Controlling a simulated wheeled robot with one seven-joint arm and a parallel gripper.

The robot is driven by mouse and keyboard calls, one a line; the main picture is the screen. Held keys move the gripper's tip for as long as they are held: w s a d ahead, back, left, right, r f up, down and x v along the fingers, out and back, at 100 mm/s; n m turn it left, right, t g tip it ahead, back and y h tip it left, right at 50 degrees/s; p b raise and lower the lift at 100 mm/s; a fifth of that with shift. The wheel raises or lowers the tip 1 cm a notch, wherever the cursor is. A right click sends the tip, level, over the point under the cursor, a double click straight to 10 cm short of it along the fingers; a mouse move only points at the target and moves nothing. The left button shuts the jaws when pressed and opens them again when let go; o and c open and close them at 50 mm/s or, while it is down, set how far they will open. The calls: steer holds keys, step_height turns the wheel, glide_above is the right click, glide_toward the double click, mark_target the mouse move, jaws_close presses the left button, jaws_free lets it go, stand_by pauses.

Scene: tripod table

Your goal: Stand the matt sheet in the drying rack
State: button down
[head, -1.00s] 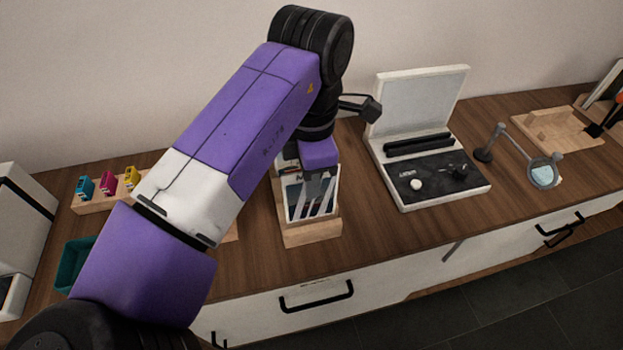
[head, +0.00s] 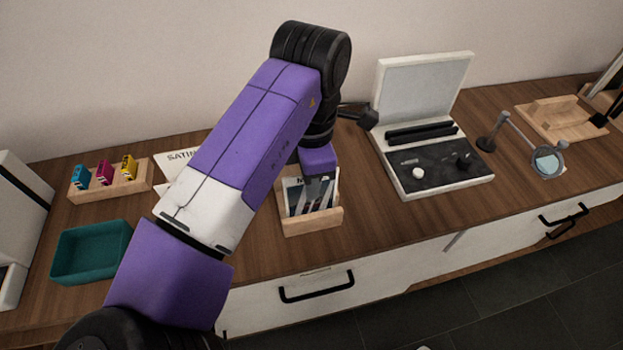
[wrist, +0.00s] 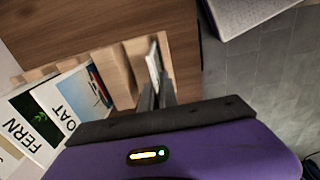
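The sheet (head: 296,199), dark with pale stripes and a partly hidden label starting with "M", is upright at the wooden drying rack (head: 312,221) in the head view. In the wrist view the sheet (wrist: 153,62) shows nearly edge-on between the fingertips of my gripper (wrist: 158,92). My gripper is shut on its upper edge, and its grey fingers also show in front of the sheet in the head view (head: 317,186). The rack's wooden slats (wrist: 113,75) are beside the sheet. The sheet's lower edge is hidden, so I cannot tell whether it rests on the slot bottom.
Prints marked "FERN" (wrist: 22,125) and "OAT" (wrist: 55,115) are close by in the wrist view. A "SATIN" sheet (head: 178,157), ink cartridge holder (head: 108,180) and teal tray (head: 90,252) are left. An open white case (head: 430,165) and magnifier (head: 546,163) are right.

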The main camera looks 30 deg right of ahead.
steer(key=shift+f, duration=0.25)
steer(key=c, duration=1.6)
jaws_free()
steer(key=shift+o, duration=0.2)
step_height(320, 180, up, 9)
steer(key=p, duration=1)
steer(key=shift+p, duration=0.3)
